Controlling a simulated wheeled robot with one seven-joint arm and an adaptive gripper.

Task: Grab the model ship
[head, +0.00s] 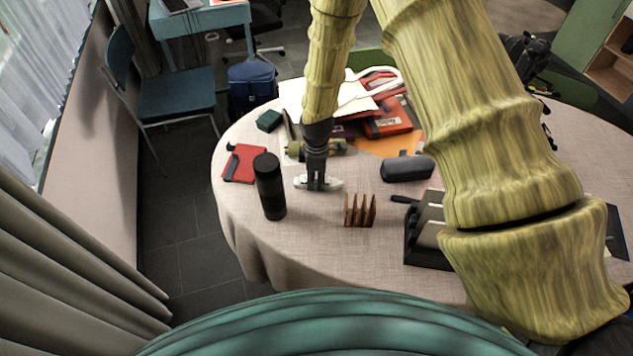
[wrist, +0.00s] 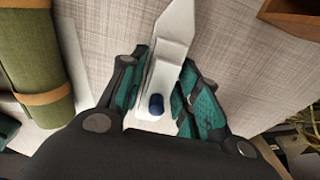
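The model ship (head: 328,184) is a small white, narrow shape on the table, under my gripper in the head view. In the wrist view the ship (wrist: 172,48) shows a pale pointed end away from me and a dark blue round part near my palm. My gripper (head: 316,182) is down at the ship, with its two teal-padded fingers (wrist: 163,85) on either side of the hull. The pads are very close to the ship's sides. I cannot tell whether both press on it. The fingers hide part of the ship.
A black cylinder (head: 269,186) stands left of my gripper, a wooden slatted holder (head: 360,211) in front and a dark case (head: 407,168) to the right. A green roll (wrist: 28,62) lies close behind. A red book (head: 243,163) lies left. Bare cloth (head: 315,235) shows toward the front.

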